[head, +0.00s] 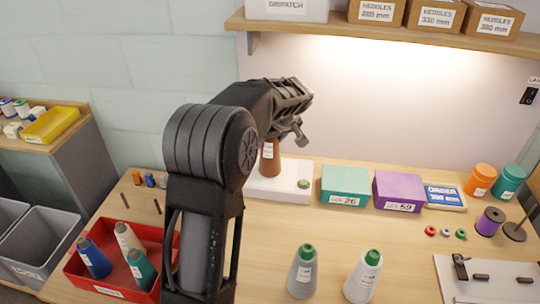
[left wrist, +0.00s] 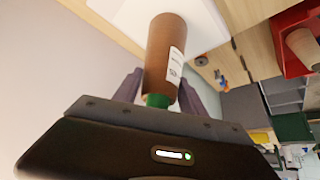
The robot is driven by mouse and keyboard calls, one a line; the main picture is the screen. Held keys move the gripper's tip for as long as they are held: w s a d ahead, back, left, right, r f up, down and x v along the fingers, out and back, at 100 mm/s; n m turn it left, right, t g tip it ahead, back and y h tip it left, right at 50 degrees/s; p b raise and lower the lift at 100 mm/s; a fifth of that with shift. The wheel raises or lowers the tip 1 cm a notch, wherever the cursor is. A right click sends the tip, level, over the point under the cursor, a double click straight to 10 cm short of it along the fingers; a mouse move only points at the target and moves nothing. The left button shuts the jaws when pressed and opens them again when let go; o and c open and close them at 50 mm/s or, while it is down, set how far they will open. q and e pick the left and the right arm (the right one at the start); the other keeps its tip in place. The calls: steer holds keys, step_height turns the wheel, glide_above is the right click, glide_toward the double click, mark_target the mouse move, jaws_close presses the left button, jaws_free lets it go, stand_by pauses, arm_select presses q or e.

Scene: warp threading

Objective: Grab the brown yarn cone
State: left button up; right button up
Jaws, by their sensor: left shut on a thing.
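The brown yarn cone (head: 270,160) is upright at the white block (head: 290,185), with its top hidden behind my left gripper (head: 284,130). In the left wrist view the cone (left wrist: 160,50) has a brown body, a white label and a green tip. There the tip lies between the two fingers of my left gripper (left wrist: 161,92), which is shut on it. The cone's wide end overlaps the white block (left wrist: 205,22); I cannot tell whether it touches it. My right gripper is not in view.
A red bin (head: 168,245) with several cones stands at left. A grey cone (head: 302,274) and a white cone (head: 362,280) stand at the front. Teal (head: 345,183) and purple (head: 398,190) boxes are right of the block. A shelf (head: 380,32) hangs above.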

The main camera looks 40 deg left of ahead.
arm_select(q)
jaws_close()
steer(key=shift+r, duration=0.15)
step_height(320, 180, up, 10)
steer(key=shift+f, duration=0.1)
stand_by(0.6)
stand_by(0.5)
